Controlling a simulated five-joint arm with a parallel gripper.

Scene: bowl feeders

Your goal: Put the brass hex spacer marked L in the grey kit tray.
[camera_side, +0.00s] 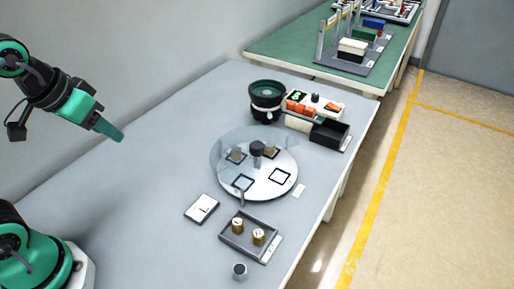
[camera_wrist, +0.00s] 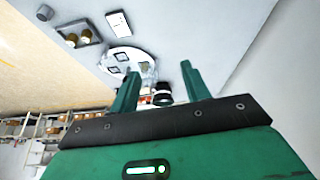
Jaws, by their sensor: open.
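The grey kit tray (camera_side: 233,245) lies near the front of the bench and holds two upright brass spacers, one at the back left (camera_side: 237,226) and one at the front right (camera_side: 258,237). Their top marks are too small to read surely. Two more brass-coloured pieces, left (camera_side: 236,155) and right (camera_side: 271,152), sit on the round dial (camera_side: 262,188), partly behind a clear cover. My gripper (camera_side: 121,138) is open and empty, high at the left, well away from the tray. In the wrist view, its fingers (camera_wrist: 160,70) stand apart, with the tray (camera_wrist: 90,22) far off at upper left.
A white card (camera_side: 202,208) with a dark L-like mark lies left of the tray. A small grey cylinder (camera_side: 239,271) stands in front. A green-topped bowl feeder (camera_side: 266,102), a box with orange parts (camera_side: 325,103) and a black bin (camera_side: 331,133) stand behind. The bench's left side is clear.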

